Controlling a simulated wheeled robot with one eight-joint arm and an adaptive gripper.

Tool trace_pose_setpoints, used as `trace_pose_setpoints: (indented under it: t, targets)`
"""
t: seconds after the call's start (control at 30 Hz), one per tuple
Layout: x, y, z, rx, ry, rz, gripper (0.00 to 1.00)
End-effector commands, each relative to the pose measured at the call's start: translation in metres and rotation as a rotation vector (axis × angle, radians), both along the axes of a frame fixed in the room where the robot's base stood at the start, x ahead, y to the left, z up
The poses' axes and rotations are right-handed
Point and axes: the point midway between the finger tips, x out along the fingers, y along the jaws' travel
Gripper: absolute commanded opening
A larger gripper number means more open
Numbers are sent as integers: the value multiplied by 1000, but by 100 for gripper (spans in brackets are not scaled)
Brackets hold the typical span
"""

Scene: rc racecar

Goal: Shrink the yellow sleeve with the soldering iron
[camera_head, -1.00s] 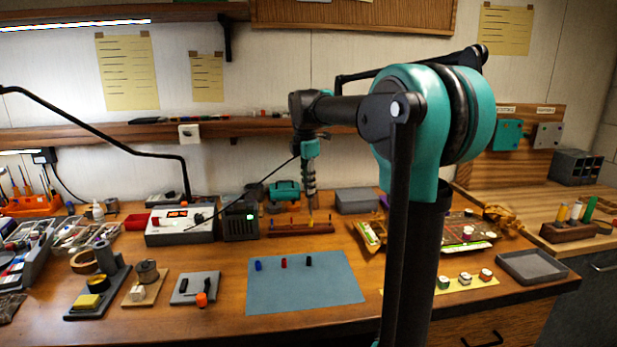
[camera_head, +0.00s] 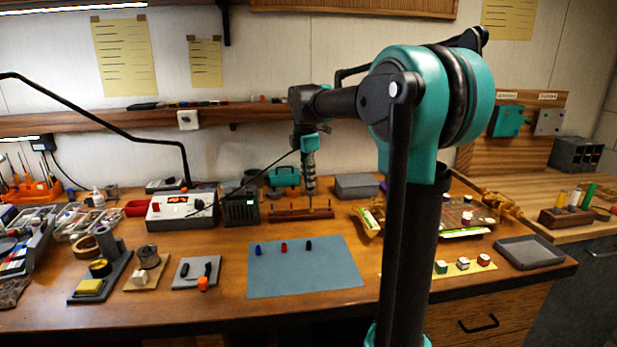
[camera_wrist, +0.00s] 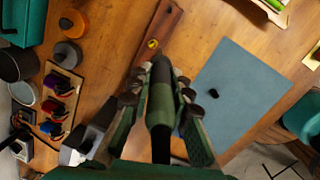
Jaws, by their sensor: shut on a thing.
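My gripper (camera_wrist: 160,85) is shut on the soldering iron (camera_wrist: 161,105), a dark green and black tool. In the head view, my gripper (camera_head: 308,145) holds the soldering iron (camera_head: 310,178) roughly upright, pointing down over a brown wooden rack (camera_head: 285,215) with several small pegs. In the wrist view, a small yellow ring (camera_wrist: 152,43), which looks like the yellow sleeve, sits on the wooden rack (camera_wrist: 163,22) just beyond the iron's front end. I cannot tell whether the iron touches it. The fingers hide part of the iron.
A blue-grey mat (camera_head: 305,275) in front carries blue, red and black small pieces. A grey case (camera_head: 357,186) stands behind right; an empty grey tray (camera_head: 530,252) lies far right.

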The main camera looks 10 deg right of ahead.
Motion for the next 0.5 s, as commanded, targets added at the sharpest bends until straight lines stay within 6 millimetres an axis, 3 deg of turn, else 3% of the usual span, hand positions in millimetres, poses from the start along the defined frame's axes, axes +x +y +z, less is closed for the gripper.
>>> trace_pose_setpoints:
  t: [0.5]
  targets:
    - [0,-1,-8,0,0,0,0]
